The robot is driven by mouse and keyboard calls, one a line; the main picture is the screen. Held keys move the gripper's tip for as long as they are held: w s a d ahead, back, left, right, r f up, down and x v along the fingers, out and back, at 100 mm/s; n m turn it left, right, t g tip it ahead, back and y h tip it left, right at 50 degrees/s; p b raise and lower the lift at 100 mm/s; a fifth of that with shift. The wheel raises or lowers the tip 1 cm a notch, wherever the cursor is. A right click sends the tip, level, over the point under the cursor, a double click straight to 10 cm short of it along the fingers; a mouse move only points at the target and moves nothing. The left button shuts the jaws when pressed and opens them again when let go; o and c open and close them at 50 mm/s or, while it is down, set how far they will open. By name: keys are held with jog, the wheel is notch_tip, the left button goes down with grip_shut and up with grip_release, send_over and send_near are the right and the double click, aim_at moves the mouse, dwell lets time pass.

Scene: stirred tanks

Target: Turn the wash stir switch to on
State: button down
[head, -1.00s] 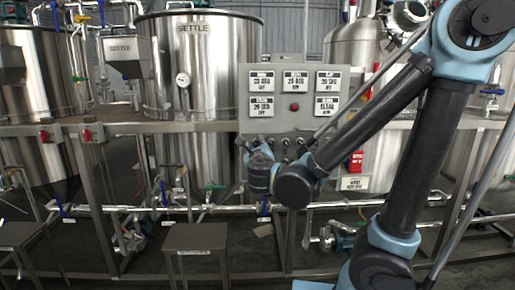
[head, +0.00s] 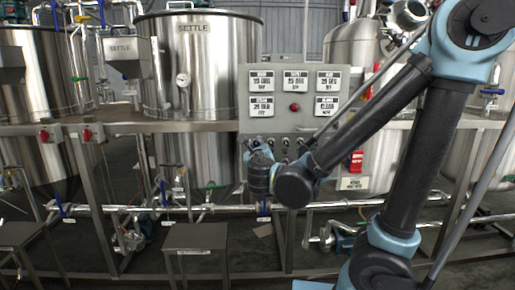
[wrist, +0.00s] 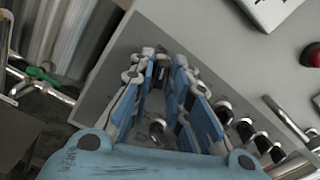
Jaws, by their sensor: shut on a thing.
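The grey control panel (head: 275,85) stands in the middle of the head view, with a row of small dark-and-silver switches (head: 285,143) along its lower part. My gripper (head: 248,148) is at the left end of that row, against the panel's face. The fingers and the blue palm partly cover this switch. Its label and its exact turn position cannot be read. More switches (wrist: 245,129) stand to the right of the fingers.
A red button (head: 295,107) and several white display plates (head: 262,106) sit above the switches. The red button also shows in the wrist view (wrist: 312,55). Steel tanks (head: 200,75) stand behind. Pipes with valves and a dark stool (head: 195,238) are below left.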

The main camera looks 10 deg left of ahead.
jog(key=m, duration=1)
jog(key=shift+m, duration=0.4)
jog(key=shift+d, duration=0.1)
jog(key=c, duration=1.7)
grip_release()
jog(key=shift+s, duration=0.1)
jog(key=shift+v, duration=5.85)
jog(key=shift+d, duration=0.1)
